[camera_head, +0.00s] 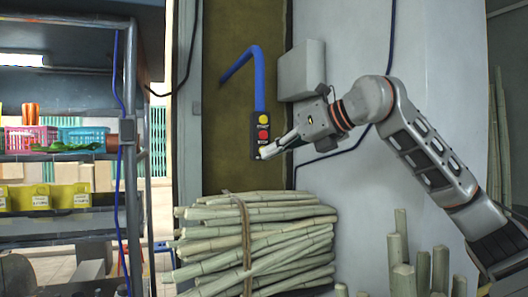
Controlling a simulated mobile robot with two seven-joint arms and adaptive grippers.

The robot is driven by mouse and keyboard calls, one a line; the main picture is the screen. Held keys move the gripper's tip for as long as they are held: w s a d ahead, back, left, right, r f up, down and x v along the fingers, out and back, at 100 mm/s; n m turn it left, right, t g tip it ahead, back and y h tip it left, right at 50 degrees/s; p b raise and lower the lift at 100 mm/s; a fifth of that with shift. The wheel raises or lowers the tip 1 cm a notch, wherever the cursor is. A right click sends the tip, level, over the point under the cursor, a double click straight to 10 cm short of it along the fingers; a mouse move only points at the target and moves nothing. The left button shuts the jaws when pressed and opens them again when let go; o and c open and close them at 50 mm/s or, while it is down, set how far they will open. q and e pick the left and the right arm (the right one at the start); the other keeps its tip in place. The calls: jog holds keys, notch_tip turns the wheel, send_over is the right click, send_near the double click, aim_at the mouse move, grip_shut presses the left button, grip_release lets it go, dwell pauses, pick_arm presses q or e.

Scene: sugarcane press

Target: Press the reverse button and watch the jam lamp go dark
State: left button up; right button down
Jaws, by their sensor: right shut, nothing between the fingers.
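A narrow dark control box (255,142) hangs on the brown panel at the end of a blue conduit. It has a yellow round piece (264,118) at the top and a red one (263,134) below it, with small labels I can hardly read; the lower one looks like STOP. My right gripper (264,153) is shut and empty, its fingertips at the lower end of the box, at or just in front of it. Whatever is on that lower part is hidden behind the fingers. I cannot tell which piece is the reverse button or the jam lamp, or whether any is lit. My left gripper is not in view.
A tied bundle of cane (290,212) lies below the box, with upright stalks (440,268) at the lower right. A grey box (301,72) is on the wall just above my right wrist. A shelf (75,222) with yellow bins and baskets stands left.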

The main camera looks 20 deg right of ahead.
jog(key=shift+w, duration=0.1)
dwell(0.4)
jog(key=shift+w+p, duration=0.25)
jog(key=shift+p, duration=0.1)
jog(key=shift+w+d+p, duration=0.1)
jog(key=shift+w+p, duration=0.25)
jog(key=shift+w, duration=0.15)
dwell(0.7)
jog(key=shift+s, duration=0.15)
jog(key=shift+s+b, duration=0.3)
jog(key=shift+s, duration=0.5)
jog(key=shift+s+a+b, duration=0.15)
jog(key=shift+s+b, duration=0.15)
jog(key=shift+s, duration=0.9)
jog(key=shift+s+a+b, duration=0.1)
jog(key=shift+s+b, duration=0.15)
jog(key=shift+s, duration=0.95)
